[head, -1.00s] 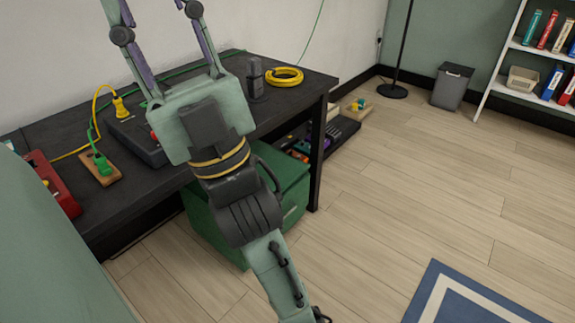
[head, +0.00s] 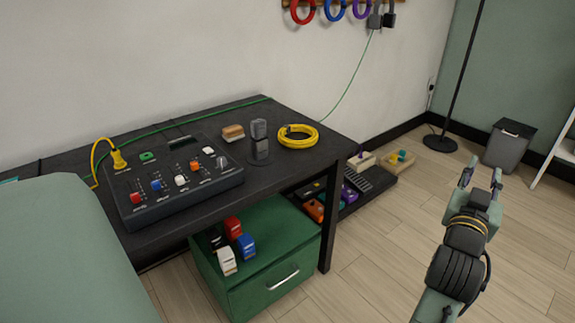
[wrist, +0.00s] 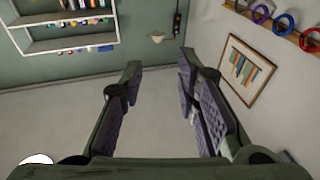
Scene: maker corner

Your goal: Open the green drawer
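The green drawer (head: 275,289) is the front of a green cabinet under the black table, with a silver bar handle (head: 283,279). It looks shut in the head view. Several small red, white, blue and black blocks (head: 233,240) stand on the cabinet's top. My gripper (head: 482,176) is at the right of the head view, over the floor, well right of the drawer and apart from it. Its fingers are spread and empty. In the wrist view the open fingers (wrist: 158,85) point toward the walls; the drawer is not in that view.
The black table (head: 300,165) holds a mixer panel (head: 172,181), a yellow cable coil (head: 298,137) and a grey device (head: 259,140). A table leg (head: 329,220) stands right of the cabinet. A low black tray with several items lies behind it. The floor (head: 375,260) before the drawer is clear.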

